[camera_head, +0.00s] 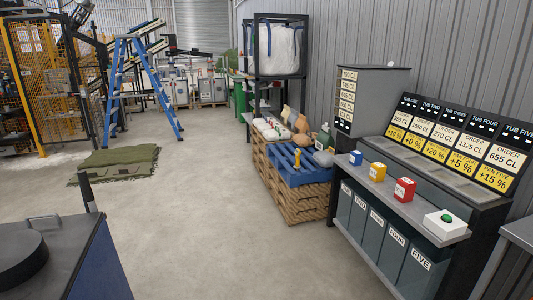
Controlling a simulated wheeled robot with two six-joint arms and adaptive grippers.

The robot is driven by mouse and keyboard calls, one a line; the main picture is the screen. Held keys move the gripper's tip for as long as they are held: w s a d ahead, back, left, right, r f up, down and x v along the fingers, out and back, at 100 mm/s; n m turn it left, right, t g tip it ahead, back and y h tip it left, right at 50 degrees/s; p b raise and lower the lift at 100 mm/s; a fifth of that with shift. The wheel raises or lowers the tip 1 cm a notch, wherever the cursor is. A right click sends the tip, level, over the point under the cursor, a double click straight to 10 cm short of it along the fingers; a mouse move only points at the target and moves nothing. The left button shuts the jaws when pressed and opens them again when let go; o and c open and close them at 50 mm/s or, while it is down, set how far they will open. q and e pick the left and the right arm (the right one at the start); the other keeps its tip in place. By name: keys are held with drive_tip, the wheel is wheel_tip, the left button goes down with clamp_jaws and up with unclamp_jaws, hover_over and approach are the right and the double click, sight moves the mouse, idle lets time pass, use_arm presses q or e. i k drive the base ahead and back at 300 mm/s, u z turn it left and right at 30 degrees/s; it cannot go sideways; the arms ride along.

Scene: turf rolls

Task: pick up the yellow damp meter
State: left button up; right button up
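No item can be surely told as the damp meter at this size. A small upright yellow thing (297,158) stands on the blue pallet (312,175) near the middle; it may be the meter. A yellow box (377,172) with a white label sits on the grey shelf (400,197) in front of the tub bins, between a blue box (355,158) and a red box (404,190). Neither of my grippers shows in the view.
A white box with a green button (446,224) sits at the shelf's near end. Wooden pallets (300,206) stand beside the bins. A dark-topped blue unit (85,262) fills the lower left. Green turf (118,160) lies beyond, near a blue ladder (115,85). The middle floor is clear.

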sight(298, 152)
drive_tip(key=u, duration=0.15)
drive_tip(key=i, duration=2.65)
drive_tip(key=z, duration=0.8)
drive_tip(key=i, duration=1.35)
drive_tip(key=z, duration=0.55)
